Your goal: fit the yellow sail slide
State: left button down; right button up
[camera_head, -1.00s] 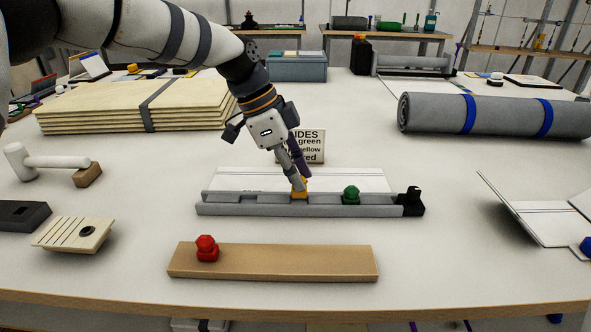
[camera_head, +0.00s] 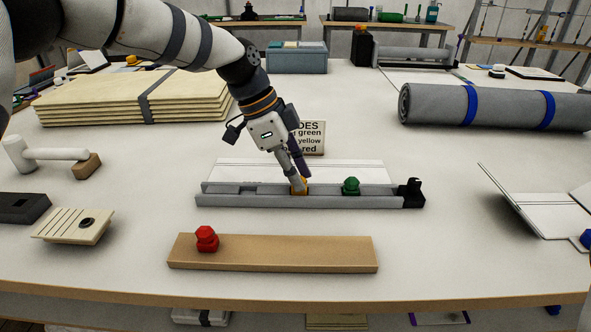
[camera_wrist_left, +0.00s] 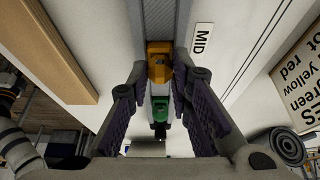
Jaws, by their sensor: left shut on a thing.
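The yellow sail slide (camera_head: 299,189) sits at the grey track (camera_head: 240,201), near its middle. My left gripper (camera_head: 298,181) is shut on it from above, and its fingers hide much of the slide. In the left wrist view the yellow slide (camera_wrist_left: 159,62) shows between the purple-padded fingertips, in line with the track, by a label reading MID. I cannot tell how deep it is seated. The green slide (camera_head: 351,186) stands in the track to the right, near the black end piece (camera_head: 411,193). The red slide (camera_head: 207,239) stands on the wooden board (camera_head: 290,254). My right gripper is not in view.
A sign (camera_head: 310,137) naming green, yellow and red stands behind the track. A mallet (camera_head: 50,158) and a slotted block (camera_head: 72,227) lie at left. A grey roll (camera_head: 495,107) lies at the back right. The table is clear between track and roll.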

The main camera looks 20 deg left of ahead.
pick_arm(q)
jog(key=shift+f, duration=0.1)
jog(key=c, duration=1.4)
grip_release()
jog(key=shift+o, duration=0.2)
jog(key=shift+r+p, duration=0.3)
jog(key=shift+r, duration=3.25)
